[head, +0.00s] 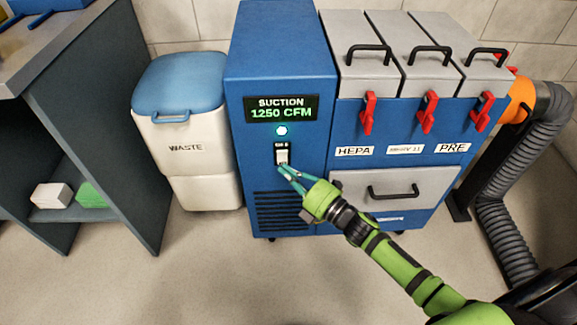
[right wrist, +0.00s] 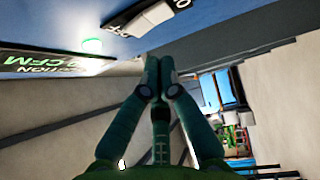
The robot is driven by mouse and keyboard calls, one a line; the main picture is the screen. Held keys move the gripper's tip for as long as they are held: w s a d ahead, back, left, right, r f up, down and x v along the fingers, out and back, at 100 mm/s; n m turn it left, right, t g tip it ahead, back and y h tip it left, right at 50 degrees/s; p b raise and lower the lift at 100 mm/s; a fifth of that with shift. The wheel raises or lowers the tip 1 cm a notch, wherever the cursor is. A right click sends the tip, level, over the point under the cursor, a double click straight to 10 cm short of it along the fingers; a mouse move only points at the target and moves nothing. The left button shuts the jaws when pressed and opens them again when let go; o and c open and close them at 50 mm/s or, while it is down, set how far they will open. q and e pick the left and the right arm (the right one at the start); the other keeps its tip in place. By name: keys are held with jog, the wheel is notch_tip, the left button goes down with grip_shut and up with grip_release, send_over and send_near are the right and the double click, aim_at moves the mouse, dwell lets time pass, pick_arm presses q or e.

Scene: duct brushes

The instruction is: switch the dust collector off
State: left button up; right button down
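The dust collector (head: 277,52) is a blue cabinet in the middle of the head view. Its display (head: 281,109) reads "SUCTION 1250 CFM" and the round lamp (head: 282,130) below glows green. Under the lamp is a white rocker switch (head: 282,157) in a black plate. In the right wrist view the switch (right wrist: 148,16) is at the top, with part of an "OFF" label beside it. My right gripper (head: 284,170) is shut and empty, its fingertips (right wrist: 158,66) together at the switch's lower end. I cannot tell whether they touch it. My left gripper is out of view.
A white waste bin (head: 187,148) with a blue lid stands left of the collector, beside a dark shelf unit (head: 95,110). Grey filter lids (head: 362,50) with red latches, a drawer (head: 395,190) and a grey hose (head: 505,215) are on the right. Floor in front is clear.

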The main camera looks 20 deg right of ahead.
aim_at(278, 154)
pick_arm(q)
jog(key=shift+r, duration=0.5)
pick_arm(e)
jog(key=shift+w+d+r, duration=0.1)
jog(key=shift+w+d, duration=0.1)
jog(key=shift+w, duration=0.4)
jog(key=shift+w+d+r, duration=0.1)
jog(key=shift+w+d, duration=0.1)
jog(key=shift+w, duration=0.35)
jog(key=shift+w+d+r, duration=0.1)
jog(key=shift+w+r, duration=0.2)
jog(key=shift+w, duration=0.05)
jog(key=shift+f, duration=0.15)
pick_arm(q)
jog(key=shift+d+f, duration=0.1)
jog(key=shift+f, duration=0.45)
pick_arm(e)
jog(key=shift+s, duration=0.1)
